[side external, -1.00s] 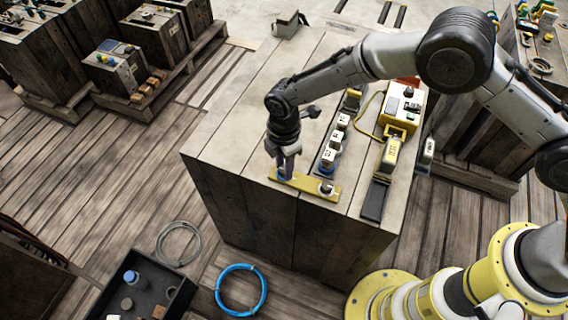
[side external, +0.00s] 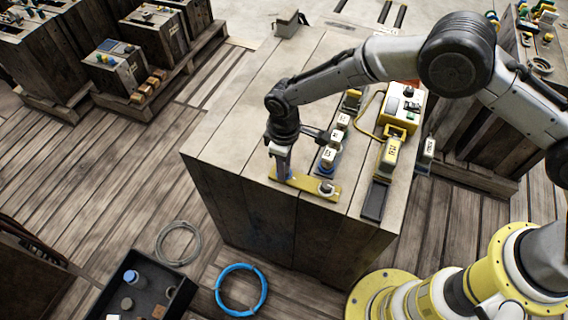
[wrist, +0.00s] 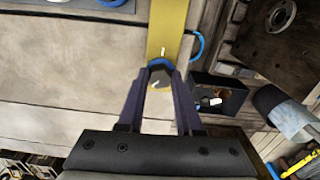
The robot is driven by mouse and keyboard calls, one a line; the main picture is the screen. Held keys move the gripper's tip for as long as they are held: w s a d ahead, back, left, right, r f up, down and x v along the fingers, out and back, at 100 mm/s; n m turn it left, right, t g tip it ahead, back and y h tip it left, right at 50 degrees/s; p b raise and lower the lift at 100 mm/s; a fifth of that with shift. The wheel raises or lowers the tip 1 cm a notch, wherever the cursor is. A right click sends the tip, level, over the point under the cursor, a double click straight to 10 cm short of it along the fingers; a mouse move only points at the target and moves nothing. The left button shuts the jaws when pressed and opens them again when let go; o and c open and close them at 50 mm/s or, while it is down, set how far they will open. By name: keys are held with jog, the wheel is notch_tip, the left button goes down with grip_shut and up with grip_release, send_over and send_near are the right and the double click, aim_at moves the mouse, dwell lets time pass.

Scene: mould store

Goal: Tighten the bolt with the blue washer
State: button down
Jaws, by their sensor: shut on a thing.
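A yellow plate (side external: 304,186) lies along the near edge of the wooden crate top, and it also shows in the wrist view (wrist: 168,28). The bolt (wrist: 159,82) with the blue washer (wrist: 159,64) sits at the plate's left end. My gripper (side external: 283,174) points down over that end and is shut on the bolt, with a finger on each side of its head in the wrist view (wrist: 160,90). In the side view the fingers mostly hide this bolt. A second bolt (side external: 326,188) stands at the plate's right end, clear of my gripper.
Several white-labelled blocks (side external: 328,154) stand in a row just right of my gripper. A yellow device (side external: 391,148) and a yellow-and-white box (side external: 403,105) stand further right. The crate top (side external: 235,125) left of my gripper is clear.

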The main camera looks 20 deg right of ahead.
jog(key=m, duration=0.4)
jog(key=shift+r+m, duration=0.3)
jog(key=shift+m, duration=0.1)
jog(key=m, duration=0.4)
jog(key=shift+m, duration=0.3)
jog(key=m, duration=0.3)
jog(key=shift+w+m, duration=0.1)
jog(key=shift+m, duration=0.2)
jog(key=m, duration=0.9)
jog(key=shift+m, duration=2.7)
